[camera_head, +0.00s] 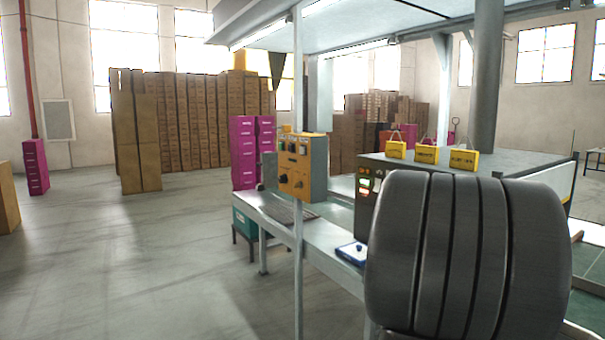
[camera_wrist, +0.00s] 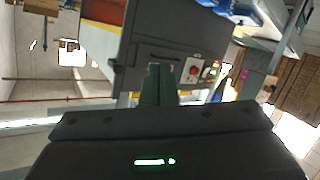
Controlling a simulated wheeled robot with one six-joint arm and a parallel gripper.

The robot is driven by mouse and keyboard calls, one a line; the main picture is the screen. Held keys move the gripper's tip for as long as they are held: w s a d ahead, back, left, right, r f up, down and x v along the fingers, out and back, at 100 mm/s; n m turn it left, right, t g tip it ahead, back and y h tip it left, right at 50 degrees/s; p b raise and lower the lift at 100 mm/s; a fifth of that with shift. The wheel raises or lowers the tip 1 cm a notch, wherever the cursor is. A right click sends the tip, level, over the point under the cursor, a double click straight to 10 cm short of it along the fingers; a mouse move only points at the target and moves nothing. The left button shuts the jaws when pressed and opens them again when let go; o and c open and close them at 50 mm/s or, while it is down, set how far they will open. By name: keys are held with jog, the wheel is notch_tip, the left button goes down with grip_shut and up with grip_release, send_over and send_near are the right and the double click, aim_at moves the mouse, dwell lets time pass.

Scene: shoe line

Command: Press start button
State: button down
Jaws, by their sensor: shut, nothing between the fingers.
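A dark grey machine (camera_head: 480,177) stands on the right of the head view, with a small panel of lit green and red buttons (camera_head: 364,186) on its near end. In the wrist view the same kind of dark machine body (camera_wrist: 140,48) carries a red round button (camera_wrist: 193,70) and a green-lit button (camera_wrist: 212,73) to its right. I cannot read which one is start. My gripper (camera_wrist: 160,68) is shut and empty, pointing at the machine face, left of the red button. I cannot tell whether it touches the face. My gripper does not show in the head view.
A yellow control box (camera_head: 297,165) with knobs hangs on a thin post. A grey bench (camera_head: 268,214) holds a keyboard and a blue-and-white item (camera_head: 352,253). Yellow signs (camera_head: 427,154) stand on the machine. A large ribbed grey shape blocks the lower right.

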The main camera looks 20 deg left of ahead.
jog(key=w+d+r+t+h+p, duration=0.1)
jog(key=w+r+t+p, duration=0.2)
jog(key=r, duration=0.7)
jog(key=w+d+r+n+t+p, duration=0.1)
jog(key=r+p, duration=0.4)
jog(key=r, duration=0.6)
jog(key=shift+w+d+r+t+h, duration=0.2)
jog(key=shift+w+d+t+h, duration=0.35)
jog(key=shift+w+t, duration=0.65)
